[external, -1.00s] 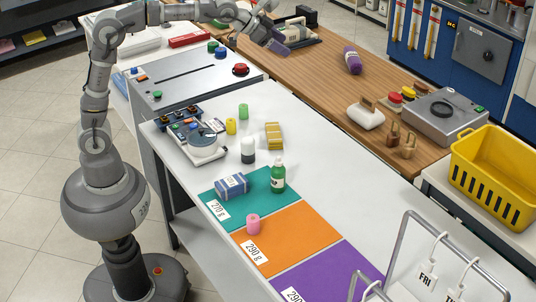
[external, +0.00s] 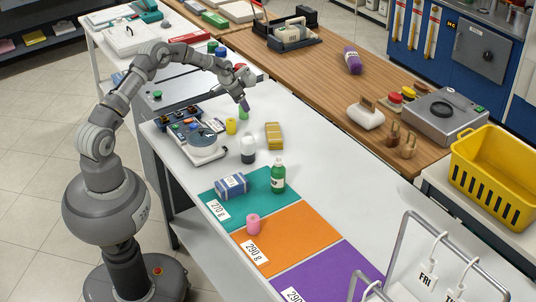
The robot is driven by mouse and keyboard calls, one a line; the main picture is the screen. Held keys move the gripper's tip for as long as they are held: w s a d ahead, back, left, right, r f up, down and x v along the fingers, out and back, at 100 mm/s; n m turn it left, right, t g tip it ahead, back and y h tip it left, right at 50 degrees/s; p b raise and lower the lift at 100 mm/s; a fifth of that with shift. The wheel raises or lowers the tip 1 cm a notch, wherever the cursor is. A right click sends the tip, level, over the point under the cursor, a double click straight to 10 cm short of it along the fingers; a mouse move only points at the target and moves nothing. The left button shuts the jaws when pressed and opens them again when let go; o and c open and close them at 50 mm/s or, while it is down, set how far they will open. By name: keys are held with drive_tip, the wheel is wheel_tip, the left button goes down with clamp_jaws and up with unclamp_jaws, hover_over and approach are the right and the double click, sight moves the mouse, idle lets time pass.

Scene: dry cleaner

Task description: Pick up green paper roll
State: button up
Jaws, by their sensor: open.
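The green paper roll (external: 243,114) is a small upright green cylinder on the white table, behind the yellow roll. My gripper (external: 245,104) is just above the green roll and hides its upper part. The gripper points downward and is open. I cannot tell whether its fingers are around the roll or only over it.

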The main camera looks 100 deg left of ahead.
drive_tip(key=b+x, duration=0.1)
drive_tip(key=x, duration=0.2)
drive_tip(key=shift+a+f, duration=0.1)
drive_tip(key=shift+f, duration=0.25)
drive_tip(key=shift+r, duration=0.15)
drive_tip(key=shift+c, duration=0.2)
drive_tip(key=c, duration=1.1)
